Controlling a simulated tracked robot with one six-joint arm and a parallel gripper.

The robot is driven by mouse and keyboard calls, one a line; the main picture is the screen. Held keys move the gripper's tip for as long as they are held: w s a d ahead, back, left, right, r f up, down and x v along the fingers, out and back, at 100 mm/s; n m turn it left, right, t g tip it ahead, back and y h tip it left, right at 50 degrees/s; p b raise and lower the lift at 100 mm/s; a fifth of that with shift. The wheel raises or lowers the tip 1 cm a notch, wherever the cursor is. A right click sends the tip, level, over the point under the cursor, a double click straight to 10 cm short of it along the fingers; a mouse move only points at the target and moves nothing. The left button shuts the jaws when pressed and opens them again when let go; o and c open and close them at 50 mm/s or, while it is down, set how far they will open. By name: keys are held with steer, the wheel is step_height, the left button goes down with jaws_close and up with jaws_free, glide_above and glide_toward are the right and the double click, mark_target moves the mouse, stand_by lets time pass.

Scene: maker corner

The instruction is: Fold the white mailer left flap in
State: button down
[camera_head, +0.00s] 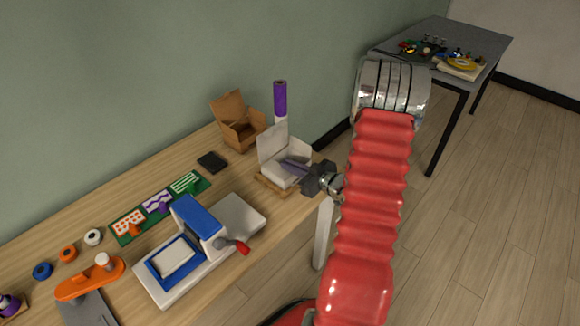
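The white mailer (270,143) stands open on the workbench, on a light wooden base (271,187). Its tall back panel is upright, and another white panel slants up at its right rear. Something grey-purple (294,167) lies across its opening; I cannot tell whether it is content or part of my gripper. My gripper (313,178) is at the mailer's right front side, close to it. The fingertips are too small and hidden to tell if they are open or touching a flap. The left flap cannot be made out clearly.
An open brown box (241,132) and a purple roll (280,98) stand behind the mailer. A blue-and-white press (190,238) with a red-knobbed handle is at front left. A black pad (212,162) and green board (158,203) lie left. A grey table (420,32) stands back right.

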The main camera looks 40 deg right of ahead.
steer(key=shift+s+f, duration=0.1)
steer(key=shift+f, duration=0.15)
steer(key=shift+r, duration=0.45)
steer(key=s+d+r, duration=0.2)
steer(key=s+r, duration=0.4)
steer(key=s, duration=0.3)
steer(key=shift+s, duration=0.15)
